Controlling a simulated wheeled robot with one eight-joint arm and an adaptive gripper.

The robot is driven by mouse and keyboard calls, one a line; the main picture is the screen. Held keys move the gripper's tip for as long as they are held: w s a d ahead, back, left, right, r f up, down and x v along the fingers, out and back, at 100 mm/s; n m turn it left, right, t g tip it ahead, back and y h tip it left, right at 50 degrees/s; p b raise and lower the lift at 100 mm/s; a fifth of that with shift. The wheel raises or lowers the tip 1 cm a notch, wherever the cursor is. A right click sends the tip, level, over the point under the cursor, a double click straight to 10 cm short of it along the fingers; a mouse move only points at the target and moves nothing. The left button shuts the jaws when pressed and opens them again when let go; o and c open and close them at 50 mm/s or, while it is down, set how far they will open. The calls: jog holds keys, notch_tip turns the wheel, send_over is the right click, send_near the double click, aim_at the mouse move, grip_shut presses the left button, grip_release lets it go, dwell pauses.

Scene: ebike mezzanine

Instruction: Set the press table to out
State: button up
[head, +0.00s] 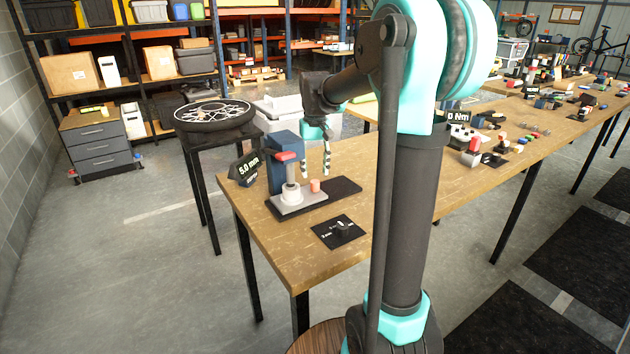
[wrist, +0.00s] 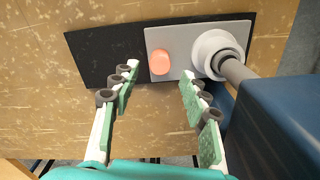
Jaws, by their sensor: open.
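The press stands on the near end of the wooden bench, with a blue column (head: 284,160) and a red handle (head: 287,156). Its grey press table (head: 300,201) sits under the ram at one end of a black base (head: 343,189), which extends to the right in the head view. A salmon knob (head: 315,185) stands on the grey table; it also shows in the wrist view (wrist: 161,62). My gripper (head: 316,168) is open above the table. In the wrist view its fingers (wrist: 160,74) point toward the knob, one to either side, with no contact visible.
A black display (head: 245,168) reading 5.0 mm stands left of the press. A black panel with a dial (head: 339,232) lies in front. The blue column is close to my right finger in the wrist view.

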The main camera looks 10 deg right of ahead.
aim_at(315, 181)
jog(key=shift+f, duration=2.3)
grip_shut()
